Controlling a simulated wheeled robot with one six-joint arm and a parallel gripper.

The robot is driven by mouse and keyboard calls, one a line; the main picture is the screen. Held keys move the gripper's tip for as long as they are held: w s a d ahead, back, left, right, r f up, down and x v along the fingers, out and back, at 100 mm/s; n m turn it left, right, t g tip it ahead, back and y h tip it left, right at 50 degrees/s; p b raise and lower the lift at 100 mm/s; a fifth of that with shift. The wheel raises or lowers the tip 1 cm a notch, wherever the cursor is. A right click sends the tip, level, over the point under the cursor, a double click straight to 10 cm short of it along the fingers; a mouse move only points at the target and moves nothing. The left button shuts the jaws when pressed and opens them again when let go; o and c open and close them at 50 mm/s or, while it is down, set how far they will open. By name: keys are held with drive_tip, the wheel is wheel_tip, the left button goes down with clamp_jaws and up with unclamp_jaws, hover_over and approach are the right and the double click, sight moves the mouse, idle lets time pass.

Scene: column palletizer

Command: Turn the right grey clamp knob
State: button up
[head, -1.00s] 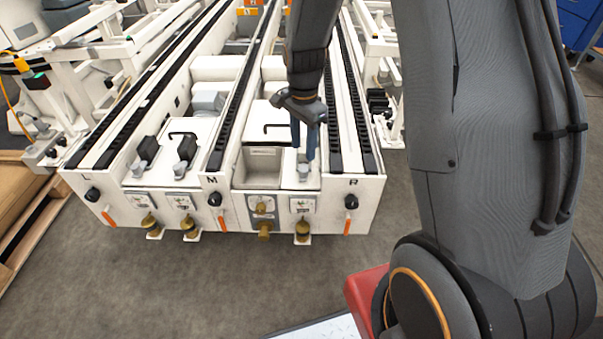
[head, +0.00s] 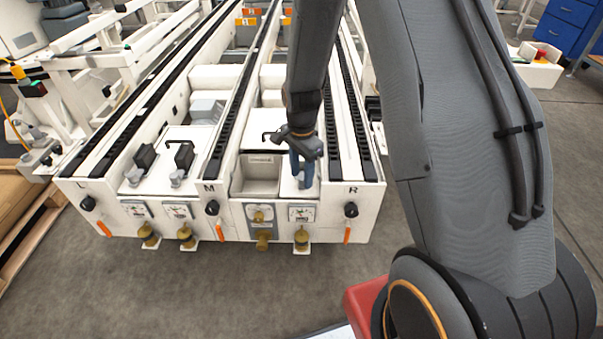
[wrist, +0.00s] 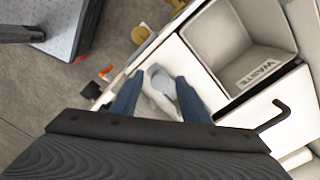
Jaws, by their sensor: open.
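The right grey clamp knob (wrist: 160,82) sits on a white panel at the front right of the machine. In the wrist view it lies between the two blue fingers of my gripper (wrist: 158,98). The fingers stand apart, one on each side of the knob; I cannot tell whether either touches it. In the head view my gripper (head: 301,180) points down over the knob, and its fingers largely hide it. More grey knobs (head: 178,179) stand on the left white panel, by black blocks.
A white waste bin (head: 258,182) is just left of my gripper, with a black bent handle (wrist: 273,115) close by. Black rails (head: 355,140) run on both sides. Black knobs (head: 351,210), orange levers (head: 348,234) and brass fittings (head: 301,236) line the front face.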

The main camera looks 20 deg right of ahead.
clamp_jaws()
drive_tip(key=shift+r+n+p, duration=0.1)
drive_tip(key=shift+n+p, duration=0.3)
drive_tip(key=n+p, duration=0.2)
drive_tip(key=n, duration=0.1)
drive_tip(key=shift+s, duration=0.1)
drive_tip(key=n+p, duration=0.3)
drive_tip(key=n, duration=0.2)
drive_tip(key=n+p, duration=0.2)
drive_tip(key=n, duration=0.2)
drive_tip(key=shift+d+n, duration=0.1)
drive_tip(key=shift+n, duration=0.3)
drive_tip(key=n+p, duration=0.1)
drive_tip(key=n, duration=0.3)
drive_tip(key=shift+n, duration=0.3)
